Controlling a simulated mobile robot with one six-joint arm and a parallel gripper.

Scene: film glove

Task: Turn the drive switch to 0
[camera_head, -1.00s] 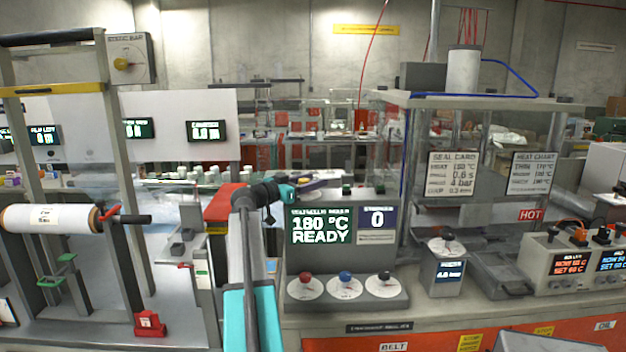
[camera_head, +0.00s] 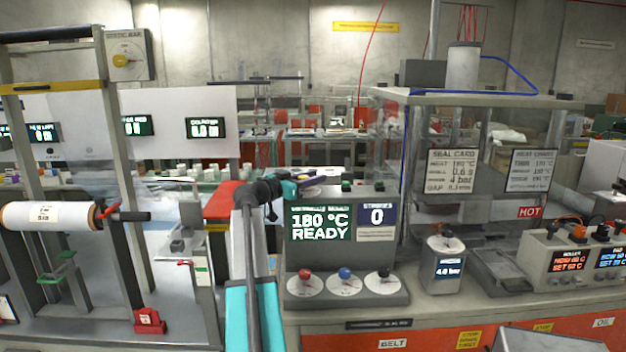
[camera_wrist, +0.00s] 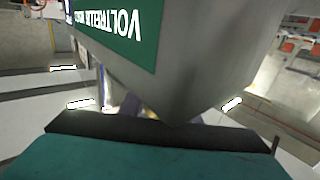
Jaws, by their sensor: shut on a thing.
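I cannot tell which control is the drive switch, as the small labels are too blurred. The grey console (camera_head: 395,300) has three white dials with a red knob (camera_head: 304,275), a blue knob (camera_head: 344,273) and a black knob (camera_head: 384,273). Its screen (camera_head: 320,221) reads 180 °C READY, with a 0 on the display (camera_head: 377,216) beside it. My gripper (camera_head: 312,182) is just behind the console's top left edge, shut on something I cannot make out.
A box with a yellow dial (camera_head: 124,61) is on the left frame. A film roll (camera_head: 48,214) and a red block (camera_head: 149,320) are at left. Right of the console stands a small dial box (camera_head: 444,266), then the clear-walled station marked HOT (camera_head: 530,212).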

